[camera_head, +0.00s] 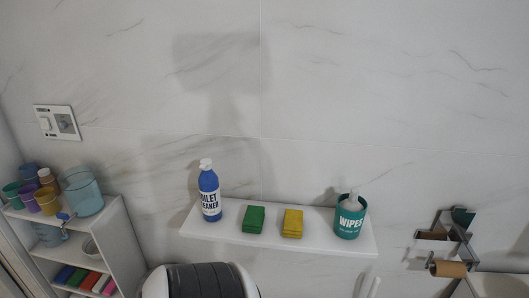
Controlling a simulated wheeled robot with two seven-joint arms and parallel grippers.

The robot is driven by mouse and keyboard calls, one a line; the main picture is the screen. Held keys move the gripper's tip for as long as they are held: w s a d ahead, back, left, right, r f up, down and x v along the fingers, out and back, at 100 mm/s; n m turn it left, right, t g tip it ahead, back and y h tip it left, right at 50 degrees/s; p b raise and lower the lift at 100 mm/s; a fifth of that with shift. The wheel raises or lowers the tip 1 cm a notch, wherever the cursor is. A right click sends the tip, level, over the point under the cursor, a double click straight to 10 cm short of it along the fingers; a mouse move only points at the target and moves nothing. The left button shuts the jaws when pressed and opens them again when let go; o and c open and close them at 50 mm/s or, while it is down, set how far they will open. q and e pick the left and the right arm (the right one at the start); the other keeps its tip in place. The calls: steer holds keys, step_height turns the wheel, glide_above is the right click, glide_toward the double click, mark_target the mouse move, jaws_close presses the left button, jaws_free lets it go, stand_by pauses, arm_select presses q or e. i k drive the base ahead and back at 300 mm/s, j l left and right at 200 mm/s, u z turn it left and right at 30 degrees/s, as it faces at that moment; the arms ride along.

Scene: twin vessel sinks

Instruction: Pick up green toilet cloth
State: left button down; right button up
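A green folded cloth (253,219) lies flat on a white wall shelf (270,240). It sits between a blue toilet cleaner bottle (210,192) on its left and a yellow folded cloth (292,223) close on its right, with a small gap on each side. Nothing covers the green cloth. Neither of my grippers shows in the head view.
A green wipes tub (349,219) stands at the shelf's right end. A white rack (117,240) at the left holds cups, a clear bucket (83,192) and several coloured items lower down. A paper roll holder (448,268) is at right.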

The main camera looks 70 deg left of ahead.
mark_target(253, 220)
steer(key=u, duration=2.3)
steer(key=z, duration=1.05)
steer(key=k+j+z, duration=0.25)
steer(key=z, duration=0.25)
steer(key=k+j+z, duration=0.25)
steer(key=z, duration=0.2)
steer(key=k+j, duration=0.2)
steer(key=k, duration=0.3)
steer(key=k+j, duration=0.2)
steer(key=k, duration=0.35)
steer(key=k+j, duration=0.2)
steer(key=k, duration=0.3)
